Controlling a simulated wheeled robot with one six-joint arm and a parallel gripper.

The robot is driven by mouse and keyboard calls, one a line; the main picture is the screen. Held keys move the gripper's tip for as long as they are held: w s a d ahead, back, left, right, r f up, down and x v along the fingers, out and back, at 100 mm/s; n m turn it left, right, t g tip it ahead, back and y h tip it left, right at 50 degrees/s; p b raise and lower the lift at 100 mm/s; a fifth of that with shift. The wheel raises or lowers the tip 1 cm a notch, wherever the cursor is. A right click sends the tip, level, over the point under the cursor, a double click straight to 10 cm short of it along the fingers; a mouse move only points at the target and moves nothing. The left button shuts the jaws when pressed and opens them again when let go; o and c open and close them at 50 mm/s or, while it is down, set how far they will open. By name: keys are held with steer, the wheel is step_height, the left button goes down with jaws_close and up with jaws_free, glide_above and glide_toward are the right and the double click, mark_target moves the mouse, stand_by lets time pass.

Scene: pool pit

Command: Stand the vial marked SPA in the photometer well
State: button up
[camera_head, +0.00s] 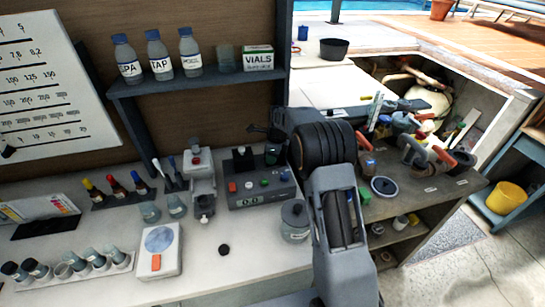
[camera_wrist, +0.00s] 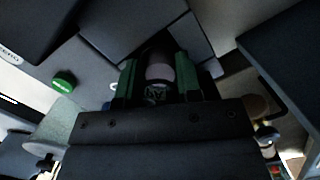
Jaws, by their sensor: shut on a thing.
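The photometer is a dark grey box (camera_head: 262,198) with coloured buttons on the counter; its face (camera_wrist: 80,73) with a green button shows in the wrist view. My gripper (camera_head: 272,153) is over the back right of this box, partly hidden by my arm in the head view. In the wrist view, the green-padded fingers (camera_wrist: 165,82) are shut on a small vial (camera_wrist: 158,72) with a pale band and dark markings that I cannot read fully. The well and the vial's lower end are hidden, so I cannot tell whether the vial is in the well.
A rack of several vials (camera_head: 75,268) stands at the front left, beside a white instrument (camera_head: 160,250). A black cap (camera_head: 224,249) lies on the clear front counter. A shelf (camera_head: 200,82) with bottles overhangs behind.

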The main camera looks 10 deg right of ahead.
steer(key=shift+s+f, duration=0.3)
steer(key=shift+f, duration=0.5)
steer(key=o, duration=0.8)
steer(key=shift+o, duration=0.9)
steer(key=shift+w+r+p, duration=0.15)
steer(key=shift+r+p, duration=0.5)
steer(key=shift+r, duration=0.2)
steer(key=shift+w+r+p, duration=0.1)
steer(key=shift+r+p, duration=0.55)
steer(key=shift+r, duration=0.15)
step_height(320, 180, up, 4)
steer(key=p, duration=0.2)
steer(key=shift+w+d+f+p, duration=0.1)
steer(key=shift+d+p, duration=0.05)
steer(key=shift+p, duration=0.15)
steer(key=shift+r, duration=0.2)
